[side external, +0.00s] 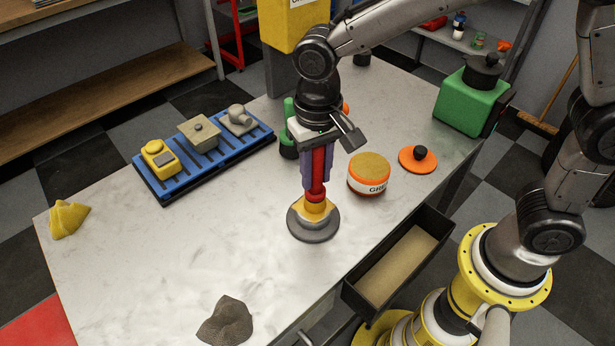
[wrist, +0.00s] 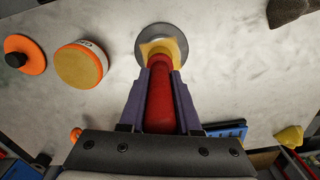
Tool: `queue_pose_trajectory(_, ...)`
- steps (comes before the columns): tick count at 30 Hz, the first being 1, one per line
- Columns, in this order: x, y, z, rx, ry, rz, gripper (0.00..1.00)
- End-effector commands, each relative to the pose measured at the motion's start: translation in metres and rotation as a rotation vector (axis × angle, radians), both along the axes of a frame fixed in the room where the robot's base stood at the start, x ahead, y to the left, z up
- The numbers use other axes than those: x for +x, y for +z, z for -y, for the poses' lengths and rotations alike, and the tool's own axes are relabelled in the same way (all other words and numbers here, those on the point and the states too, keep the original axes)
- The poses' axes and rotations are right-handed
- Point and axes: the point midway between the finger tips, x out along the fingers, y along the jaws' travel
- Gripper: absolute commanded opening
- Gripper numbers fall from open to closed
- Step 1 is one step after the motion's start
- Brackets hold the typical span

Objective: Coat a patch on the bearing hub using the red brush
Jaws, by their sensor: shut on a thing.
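My gripper (side external: 317,168) is shut on the red brush (side external: 318,160), which points downward between the purple fingers. The brush also shows in the wrist view (wrist: 160,95), between my fingers (wrist: 160,88). The bearing hub (side external: 313,226) is a round grey piece on the white table, directly below the brush; it also shows in the wrist view (wrist: 176,33). The brush's lower end is at the hub's top, where a yellow area (side external: 315,208) shows. I cannot tell whether that yellow is bristles, coating or both. An open grease tub (side external: 369,173) with a tan top stands to the right.
An orange lid with a black knob (side external: 418,158) lies right of the tub. A blue rack (side external: 205,158) holds several parts at left. An open drawer (side external: 397,262) juts from the front edge. A green container (side external: 470,100) stands at back right. The table's left front is mostly clear, with crumpled cloths (side external: 226,321).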

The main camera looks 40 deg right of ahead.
Motion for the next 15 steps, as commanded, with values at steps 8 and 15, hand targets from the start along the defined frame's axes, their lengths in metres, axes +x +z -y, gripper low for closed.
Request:
queue_pose_trajectory(8, 0.002, 0.000, 0.027, -0.001, -0.003, -0.002, 0.00)
queue_pose_trajectory(15, 0.002, 0.022, 0.033, 0.000, 0.001, 0.002, 0.00)
